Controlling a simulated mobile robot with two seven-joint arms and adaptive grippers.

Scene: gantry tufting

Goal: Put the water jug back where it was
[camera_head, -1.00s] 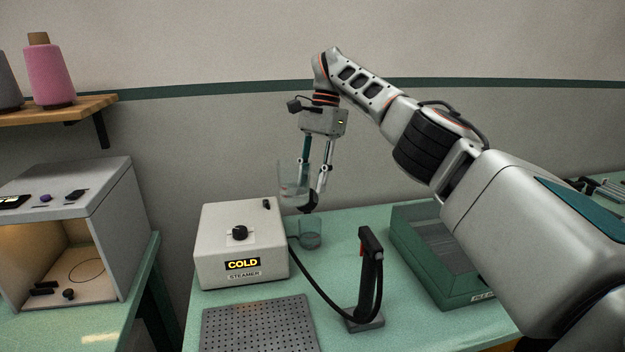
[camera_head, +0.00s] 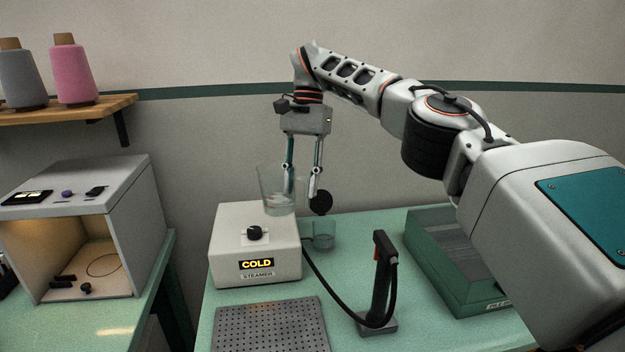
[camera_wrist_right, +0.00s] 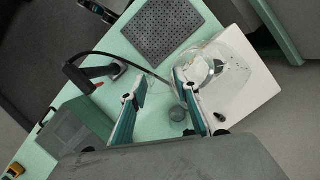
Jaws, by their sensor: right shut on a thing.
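The water jug, a clear see-through vessel (camera_head: 279,190), is in the air above the back right part of the white steamer box (camera_head: 240,272). It also shows in the right wrist view (camera_wrist_right: 235,72), beside one finger and over the steamer's white top. My right gripper (camera_head: 303,188) points down and is shut on the jug at its right side. The exact contact is hard to see. In the wrist view its fingers (camera_wrist_right: 160,78) stand apart. A round black piece (camera_head: 320,202) shows at the right fingertip. My left gripper is not in view.
A small clear cup (camera_head: 324,236) stands on the green table just right of the steamer. A black steam wand (camera_head: 384,280) with a hose stands upright in front. A green bin (camera_head: 455,275) is at the right and a perforated plate (camera_head: 270,328) in front.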

